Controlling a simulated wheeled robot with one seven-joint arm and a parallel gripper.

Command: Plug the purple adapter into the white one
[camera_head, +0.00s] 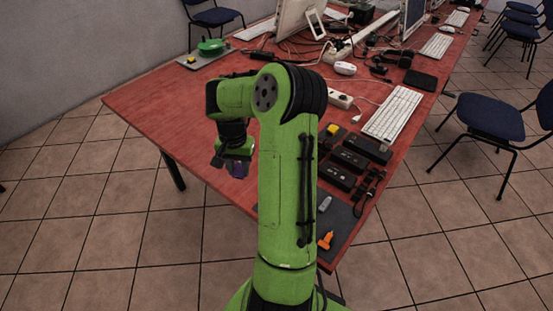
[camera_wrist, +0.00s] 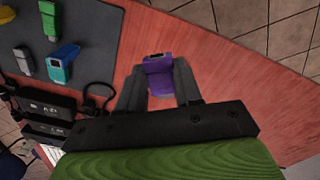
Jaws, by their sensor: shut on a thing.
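My gripper (camera_wrist: 159,78) is shut on the purple adapter (camera_wrist: 160,72), which sits between the two fingers in the wrist view. In the head view, my gripper (camera_head: 235,158) hangs near the table's left front edge, with a bit of the purple adapter (camera_head: 237,169) showing below it. A small whitish-grey adapter (camera_wrist: 25,60) lies on the dark mat (camera_wrist: 100,30), apart from my gripper, at the left of the wrist view. It appears to be the pale piece (camera_head: 325,203) on the mat in the head view.
A teal adapter (camera_wrist: 61,62) and a green one (camera_wrist: 48,18) lie near the whitish one. An orange adapter (camera_head: 326,240) lies on the mat's front part. Black boxes (camera_head: 348,160) and a keyboard (camera_head: 393,112) stand behind. The red table (camera_head: 160,95) is bare at left.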

